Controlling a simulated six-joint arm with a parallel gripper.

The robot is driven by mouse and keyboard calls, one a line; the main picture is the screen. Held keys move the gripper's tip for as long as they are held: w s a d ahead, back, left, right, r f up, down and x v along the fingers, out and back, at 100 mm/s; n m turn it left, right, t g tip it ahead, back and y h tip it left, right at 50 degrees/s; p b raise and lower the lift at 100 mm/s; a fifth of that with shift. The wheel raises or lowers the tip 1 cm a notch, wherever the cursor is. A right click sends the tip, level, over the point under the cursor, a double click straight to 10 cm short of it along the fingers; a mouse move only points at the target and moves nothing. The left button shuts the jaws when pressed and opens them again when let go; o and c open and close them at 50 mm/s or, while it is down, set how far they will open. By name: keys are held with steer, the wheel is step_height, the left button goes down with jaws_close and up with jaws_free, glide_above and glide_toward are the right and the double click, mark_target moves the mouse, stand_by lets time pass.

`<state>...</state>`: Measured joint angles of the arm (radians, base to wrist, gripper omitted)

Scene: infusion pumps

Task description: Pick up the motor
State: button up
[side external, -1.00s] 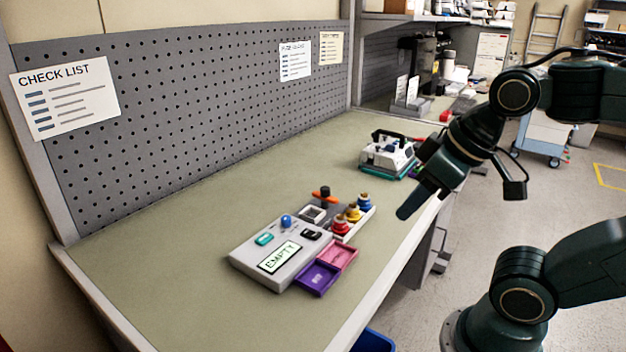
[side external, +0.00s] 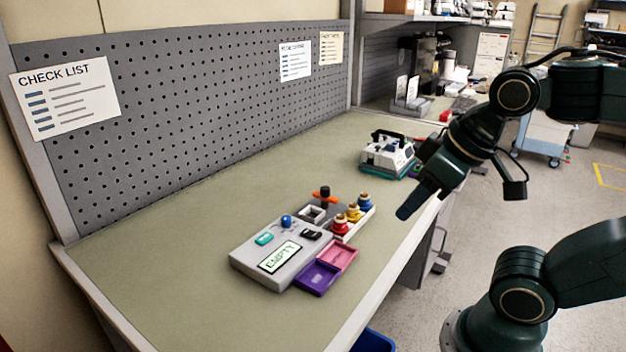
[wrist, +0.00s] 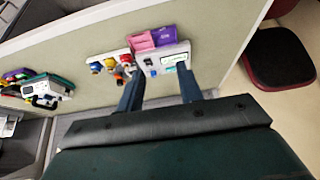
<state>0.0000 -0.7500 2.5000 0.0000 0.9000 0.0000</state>
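The grey pump unit (side external: 262,258) with an "EMPTY" display lies on the bench. The pump unit also shows there (wrist: 163,58), near the fingertips.
Red, yellow and blue capped vials (side external: 354,212) stand in a white rack beside the unit. Purple (side external: 318,278) and pink (side external: 338,256) trays adjoin its front. A second white device (side external: 388,156) sits farther back. A pegboard (side external: 200,110) bounds the rear; the near-left bench is clear.

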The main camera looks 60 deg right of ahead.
steer(key=shift+o, duration=0.2)
steer(key=o, duration=0.4)
steer(key=w+d+r+m+g, duration=0.1)
steer(key=w+d+m+g, duration=0.1)
steer(key=w+d+m, duration=0.4)
steer(key=w+d+m+g, duration=0.1)
steer(key=w+d+m, duration=0.25)
steer(key=w, duration=0.35)
steer(key=w+d+f+m+g, duration=0.2)
steer(key=w+d+f+m, duration=0.5)
steer(key=d, duration=0.4)
steer(key=shift+w+d+f+m+g, duration=0.25)
steer(key=shift+w+m, duration=0.25)
steer(key=shift+m, duration=0.25)
